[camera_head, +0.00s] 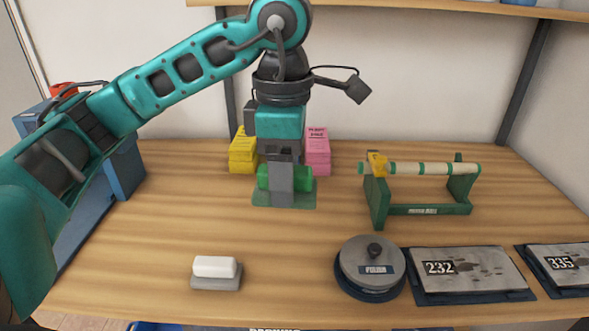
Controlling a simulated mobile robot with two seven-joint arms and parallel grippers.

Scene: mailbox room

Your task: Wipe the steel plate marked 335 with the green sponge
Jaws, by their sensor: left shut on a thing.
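My left gripper (283,186) is at the back middle of the table and points down. It is shut on the green sponge (303,178), which shows on both sides of the finger. A flat green base (263,197) lies directly under the sponge; I cannot tell whether they touch. The steel plate marked 335 (572,263) lies at the right edge of the view on a dark base and is partly cut off. It looks smudged with dark marks. The gripper is far to the left of this plate. My right gripper is not in view.
Another smudged plate, marked 232 (468,268), lies beside a round lidded tin (372,265). A green rack (430,210) holds a pale roller. A white block (215,267) sits on a grey base at front left. Yellow (243,152) and pink (317,150) stacks stand behind the gripper.

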